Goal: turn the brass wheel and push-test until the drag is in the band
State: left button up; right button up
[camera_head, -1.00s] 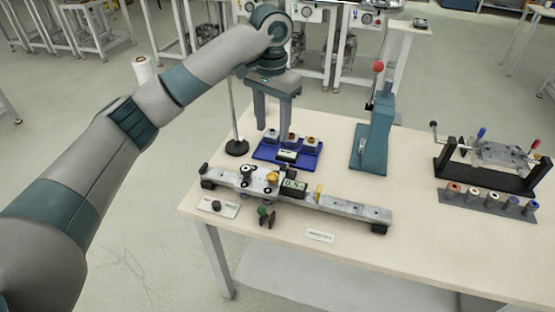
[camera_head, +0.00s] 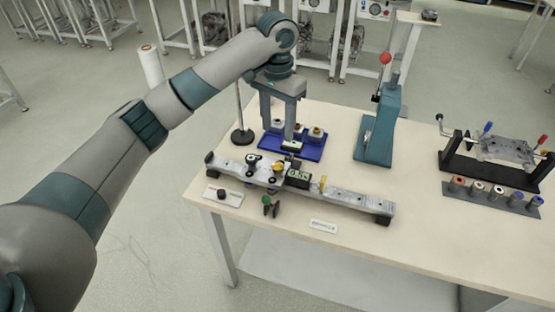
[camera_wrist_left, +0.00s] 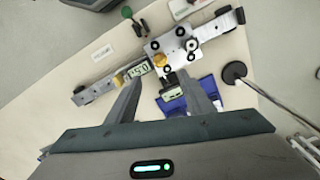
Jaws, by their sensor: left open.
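A silver rail (camera_head: 345,197) lies along the near edge of the table. On it sits a metal carriage (camera_wrist_left: 173,45) with black knobs and a lit display (camera_head: 298,178), whose digits I cannot read surely. The brass wheel (camera_head: 278,167) is beside the display, and it also shows in the left wrist view (camera_wrist_left: 160,60). A yellow-brass piece (camera_head: 322,184) stands on the display's other side. My left gripper (camera_head: 278,134) points down, open and empty, just behind and above the carriage. In the left wrist view its fingers (camera_wrist_left: 167,80) spread either side of the wheel, apart from it. My right gripper is out of view.
A blue tray (camera_head: 310,150) with small blocks lies behind the rail. A black-based stand (camera_head: 241,137) is to its left. A teal press (camera_head: 377,135) with a red ball stands behind right. A green-knobbed piece (camera_head: 267,203) is in front. A black fixture and weights (camera_head: 490,195) fill the right.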

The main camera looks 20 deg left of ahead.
aim_at(277, 166)
pick_arm(q)
notch_tip(277, 166, down, 13)
jog(key=shift+p, duration=1.25)
jog(key=c, duration=1.1)
